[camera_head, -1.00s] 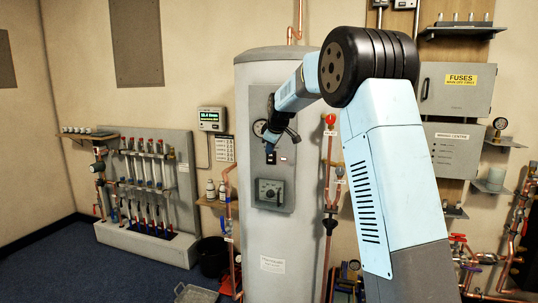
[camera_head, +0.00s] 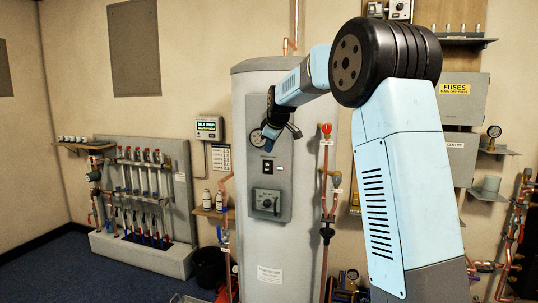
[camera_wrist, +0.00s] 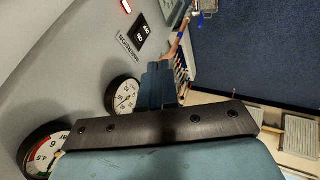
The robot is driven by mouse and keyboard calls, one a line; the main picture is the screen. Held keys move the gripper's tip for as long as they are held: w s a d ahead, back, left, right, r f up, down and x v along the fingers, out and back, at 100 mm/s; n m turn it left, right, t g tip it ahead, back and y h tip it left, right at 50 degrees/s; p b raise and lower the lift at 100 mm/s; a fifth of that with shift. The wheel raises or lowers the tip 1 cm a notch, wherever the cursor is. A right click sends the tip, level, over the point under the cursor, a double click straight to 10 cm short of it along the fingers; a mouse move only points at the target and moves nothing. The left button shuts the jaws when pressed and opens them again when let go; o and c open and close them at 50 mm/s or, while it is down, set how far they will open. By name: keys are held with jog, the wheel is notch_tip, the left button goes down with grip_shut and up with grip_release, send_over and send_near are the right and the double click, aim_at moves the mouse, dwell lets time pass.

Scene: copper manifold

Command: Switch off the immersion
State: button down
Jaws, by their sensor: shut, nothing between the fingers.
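The immersion switch (camera_head: 268,167) is a small dark plate on the grey panel of the tall grey cylinder (camera_head: 262,235). In the wrist view the switch (camera_wrist: 141,32) is a black plate with white rockers, beside an "IMMERSION" label (camera_wrist: 128,46) and a lit red indicator (camera_wrist: 126,6). My gripper (camera_head: 268,144) is in front of the panel, just above the switch in the head view. Its blue fingers (camera_wrist: 158,82) are shut and empty, and appear apart from the switch. Which way the rockers are set is too small to tell.
A round gauge (camera_head: 257,138) is close beside my gripper, and two gauges show in the wrist view. A dial box (camera_head: 267,201) is lower on the panel. Copper pipes with a red valve (camera_head: 326,129) run right of the cylinder. Blue carpet (camera_head: 70,270) lies at the left.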

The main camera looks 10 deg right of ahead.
aim_at(268, 165)
jog(key=shift+d+f, duration=0.1)
jog(key=shift+f, duration=0.05)
jog(key=shift+s+d+f+g, duration=0.1)
jog(key=shift+f+g, duration=0.2)
jog(key=shift+f, duration=0.1)
jog(key=shift+s, duration=0.15)
dwell(0.5)
jog(key=x, duration=0.7)
jog(key=w+x, duration=0.1)
jog(key=x, duration=0.3)
jog(key=shift+w+d+r, duration=0.2)
jog(key=shift+d, duration=0.15)
jog(key=shift+w+d+f, duration=0.15)
jog(key=shift+w+d, duration=0.25)
jog(key=shift+w, duration=0.4)
